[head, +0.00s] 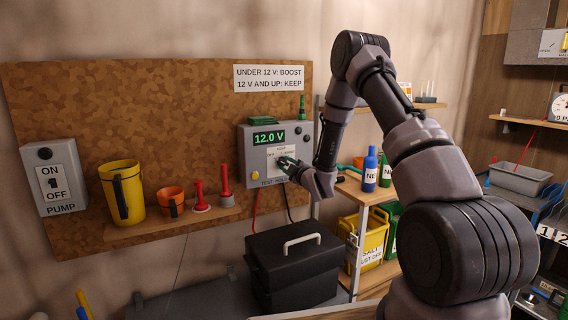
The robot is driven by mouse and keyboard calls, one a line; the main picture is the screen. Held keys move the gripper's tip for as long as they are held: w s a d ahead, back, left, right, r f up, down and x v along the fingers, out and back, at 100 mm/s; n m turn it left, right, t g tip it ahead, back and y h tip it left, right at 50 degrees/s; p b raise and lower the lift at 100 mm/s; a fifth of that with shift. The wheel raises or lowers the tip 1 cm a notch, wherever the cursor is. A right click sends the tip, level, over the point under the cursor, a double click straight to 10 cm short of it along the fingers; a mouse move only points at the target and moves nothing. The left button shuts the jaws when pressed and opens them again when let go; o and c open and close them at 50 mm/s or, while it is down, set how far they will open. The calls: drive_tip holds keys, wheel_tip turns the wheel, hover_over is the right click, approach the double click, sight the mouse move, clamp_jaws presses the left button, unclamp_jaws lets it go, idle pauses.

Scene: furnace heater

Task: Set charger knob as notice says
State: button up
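The charger (248,150) is a grey box on the right part of the wall board. Its green display (269,137) reads 12.0 V. The notice (268,78) above it reads "UNDER 12 V: BOOST" and "12 V AND UP: KEEP". A white dial plate (279,152) with small print sits below the display; I cannot read its marks surely. My gripper (284,164) is at the lower part of this plate, its fingers at or close to the knob. The gripper covers the knob, so its setting and any grip on it are hidden.
A black case (293,268) with a pale handle stands below the charger. A pump switch (56,180), yellow mug (121,192) and small shelf (170,224) are to the left. Bottles (370,170) stand on a rack close to my arm at right.

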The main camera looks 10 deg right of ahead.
clamp_jaws()
drive_tip(key=shift+d+m, duration=0.1)
drive_tip(key=shift+m, duration=0.9)
drive_tip(key=m, duration=0.2)
drive_tip(key=shift+m, duration=0.3)
drive_tip(key=shift+m, duration=0.9)
drive_tip(key=m, duration=0.2)
drive_tip(key=shift+m, duration=0.4)
